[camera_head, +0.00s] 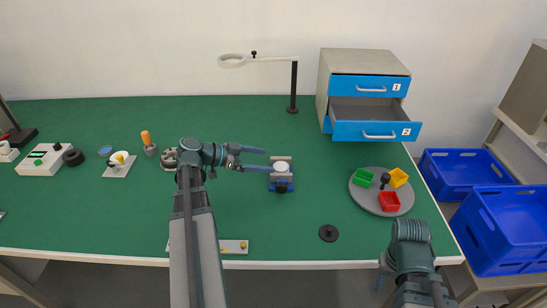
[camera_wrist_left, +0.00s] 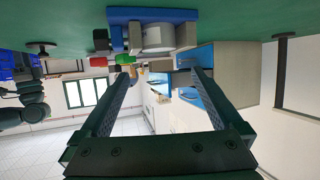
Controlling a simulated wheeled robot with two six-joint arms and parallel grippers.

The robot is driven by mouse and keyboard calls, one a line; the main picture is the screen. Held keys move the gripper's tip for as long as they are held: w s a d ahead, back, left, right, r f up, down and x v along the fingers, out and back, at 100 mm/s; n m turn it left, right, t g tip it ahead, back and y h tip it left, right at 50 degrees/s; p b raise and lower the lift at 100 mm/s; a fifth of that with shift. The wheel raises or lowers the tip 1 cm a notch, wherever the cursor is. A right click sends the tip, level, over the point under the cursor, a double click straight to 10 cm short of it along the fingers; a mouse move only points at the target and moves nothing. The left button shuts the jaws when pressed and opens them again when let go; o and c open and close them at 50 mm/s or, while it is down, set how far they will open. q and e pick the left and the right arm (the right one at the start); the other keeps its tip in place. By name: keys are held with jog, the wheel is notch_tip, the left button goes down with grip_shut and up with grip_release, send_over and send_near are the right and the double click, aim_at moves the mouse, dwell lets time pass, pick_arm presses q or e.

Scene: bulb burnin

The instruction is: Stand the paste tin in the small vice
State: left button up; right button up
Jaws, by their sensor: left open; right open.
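The paste tin (camera_head: 281,167), a short round tin with a pale top, sits upright between the grey jaws of the small vice (camera_head: 283,187), which has a blue base. In the left wrist view, turned upside down, the tin (camera_wrist_left: 158,38) shows as a silver cylinder between the jaws above the blue base (camera_wrist_left: 150,14). My left gripper (camera_head: 267,159) is open just left of the vice, its fingers pointing at it. In the wrist view nothing is between its fingers (camera_wrist_left: 161,72). My right gripper (camera_head: 383,272) is only partly seen at the lower right, away from the vice.
A grey round tray (camera_head: 369,201) with green, yellow and red bins stands right of the vice. A drawer cabinet (camera_head: 365,62) with an open lower drawer and a magnifier lamp (camera_head: 294,85) stand behind. A black disc (camera_head: 328,233) lies in front. The mat between is clear.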

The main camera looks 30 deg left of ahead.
pick_arm(q)
jog(key=p+v, duration=0.2)
jog(key=v, duration=0.6)
jog(key=shift+s+a, duration=0.1)
dwell(0.3)
